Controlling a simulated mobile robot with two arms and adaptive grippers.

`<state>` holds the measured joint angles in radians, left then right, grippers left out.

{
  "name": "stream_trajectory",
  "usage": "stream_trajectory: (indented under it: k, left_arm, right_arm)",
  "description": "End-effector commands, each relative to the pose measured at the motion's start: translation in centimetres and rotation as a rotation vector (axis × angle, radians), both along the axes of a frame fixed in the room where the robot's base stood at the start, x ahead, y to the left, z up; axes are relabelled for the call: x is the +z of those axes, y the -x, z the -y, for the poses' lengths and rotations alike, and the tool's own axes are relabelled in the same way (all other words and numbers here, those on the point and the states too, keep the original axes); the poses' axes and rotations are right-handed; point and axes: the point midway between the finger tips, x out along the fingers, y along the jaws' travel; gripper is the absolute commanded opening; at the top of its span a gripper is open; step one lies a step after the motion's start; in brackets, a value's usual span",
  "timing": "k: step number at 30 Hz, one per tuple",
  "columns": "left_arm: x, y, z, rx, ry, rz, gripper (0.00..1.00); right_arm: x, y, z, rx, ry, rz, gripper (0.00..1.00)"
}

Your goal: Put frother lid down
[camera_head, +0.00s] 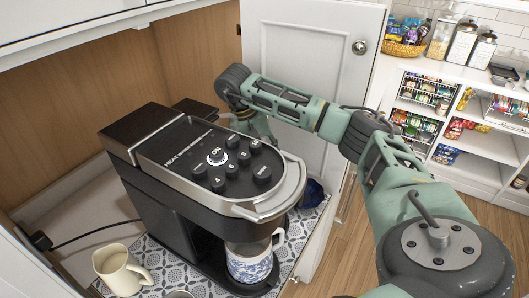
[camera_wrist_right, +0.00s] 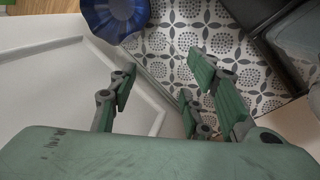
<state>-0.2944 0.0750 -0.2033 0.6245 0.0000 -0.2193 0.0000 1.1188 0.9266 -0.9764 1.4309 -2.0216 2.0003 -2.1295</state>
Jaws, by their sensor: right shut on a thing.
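My right arm reaches in from the right in the head view, and its wrist bends down behind the coffee machine (camera_head: 205,160). The right gripper (camera_wrist_right: 160,76) shows in the right wrist view, with its green fingers over the patterned mat (camera_wrist_right: 168,42). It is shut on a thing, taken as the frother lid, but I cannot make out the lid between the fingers. In the head view the machine hides the fingers. A black object (camera_head: 195,108) stands partly hidden behind the machine; I cannot tell whether it is the frother. My left gripper is not in view.
A blue fluted bowl (camera_wrist_right: 113,14) lies near the mat's edge. A blue-patterned mug (camera_head: 250,264) stands under the machine's spout, and a cream pitcher (camera_head: 118,270) stands to its left. The open white cabinet door (camera_head: 305,55) is close behind my arm.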

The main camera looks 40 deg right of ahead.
Motion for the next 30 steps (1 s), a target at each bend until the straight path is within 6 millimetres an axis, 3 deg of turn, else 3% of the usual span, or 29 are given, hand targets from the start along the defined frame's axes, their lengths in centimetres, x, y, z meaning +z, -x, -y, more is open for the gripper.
stream_trajectory:
  k: [5,15,30]
  left_arm:
    - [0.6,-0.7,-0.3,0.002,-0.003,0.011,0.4]
    - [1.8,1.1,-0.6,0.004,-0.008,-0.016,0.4]
    - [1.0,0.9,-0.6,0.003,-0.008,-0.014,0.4]
  right_arm:
    - [-1.5,0.0,0.0,-0.001,0.0,-0.001,0.37]
    - [-5.2,0.0,0.0,0.0,-0.001,-0.002,0.37]
    - [-6.3,0.0,0.0,0.0,-0.001,0.001,0.37]
